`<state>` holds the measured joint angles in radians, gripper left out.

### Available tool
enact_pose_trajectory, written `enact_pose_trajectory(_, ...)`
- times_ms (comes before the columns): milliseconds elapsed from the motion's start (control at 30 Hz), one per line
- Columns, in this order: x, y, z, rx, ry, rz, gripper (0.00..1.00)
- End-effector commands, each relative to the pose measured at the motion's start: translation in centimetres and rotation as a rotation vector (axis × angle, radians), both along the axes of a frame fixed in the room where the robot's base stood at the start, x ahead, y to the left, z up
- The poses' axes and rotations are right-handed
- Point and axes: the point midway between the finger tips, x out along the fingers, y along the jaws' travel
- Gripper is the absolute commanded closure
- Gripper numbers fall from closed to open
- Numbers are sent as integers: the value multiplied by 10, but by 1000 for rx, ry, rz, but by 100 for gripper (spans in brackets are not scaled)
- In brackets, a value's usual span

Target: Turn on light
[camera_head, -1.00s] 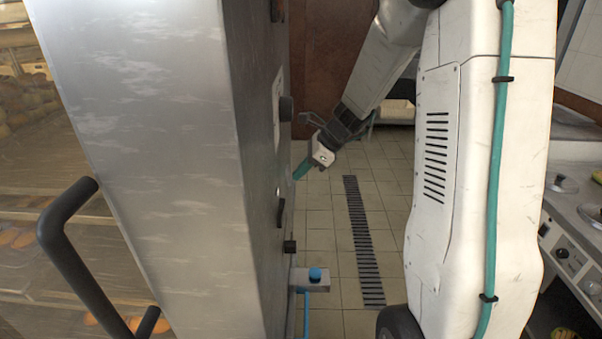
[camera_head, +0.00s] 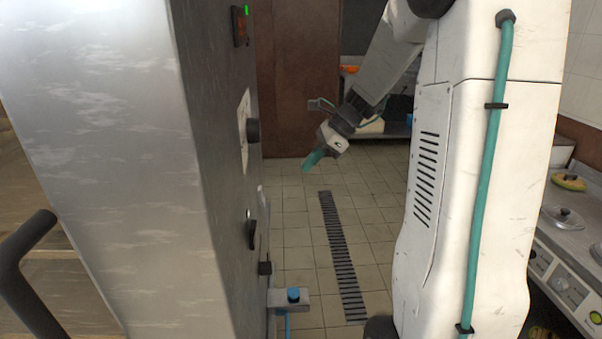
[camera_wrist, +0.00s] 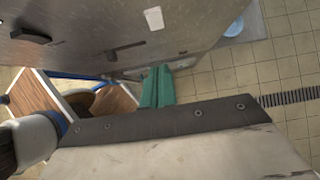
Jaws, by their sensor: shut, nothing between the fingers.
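The steel cabinet's control side (camera_head: 225,165) carries several controls. Near its top is a dark rocker switch (camera_head: 240,26) with a green lit mark. Below are a black round knob (camera_head: 253,131) beside a pale label and a lower black switch or handle (camera_head: 251,234). I cannot tell which control is for the light. My gripper (camera_head: 312,161), with teal fingers, is shut and empty. It is apart from the panel, to its right. In the wrist view my gripper (camera_wrist: 157,88) points toward the steel face (camera_wrist: 110,35), which bears a dark control (camera_wrist: 30,36).
A blue-topped fitting (camera_head: 293,295) juts from the cabinet's lower side. A black door handle (camera_head: 25,275) sticks out at left. A counter with knobs (camera_head: 560,270) lies at right. Tiled floor with a drain grate (camera_head: 340,260) is open between them.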

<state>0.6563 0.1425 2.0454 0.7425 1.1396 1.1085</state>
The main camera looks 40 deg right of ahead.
Motion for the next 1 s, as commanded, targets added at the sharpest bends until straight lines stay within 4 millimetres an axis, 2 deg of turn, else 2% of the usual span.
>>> enact_pose_trajectory(367, -2, -2, 2, 0, 1, -1, 100)
enact_pose_trajectory(567, -12, -13, -12, 2, 3, -10, 100)
enact_pose_trajectory(833, -12, -14, -12, 0, 1, -12, 100)
enact_pose_trajectory(1000, -7, -7, -25, 1, 2, -11, 100)
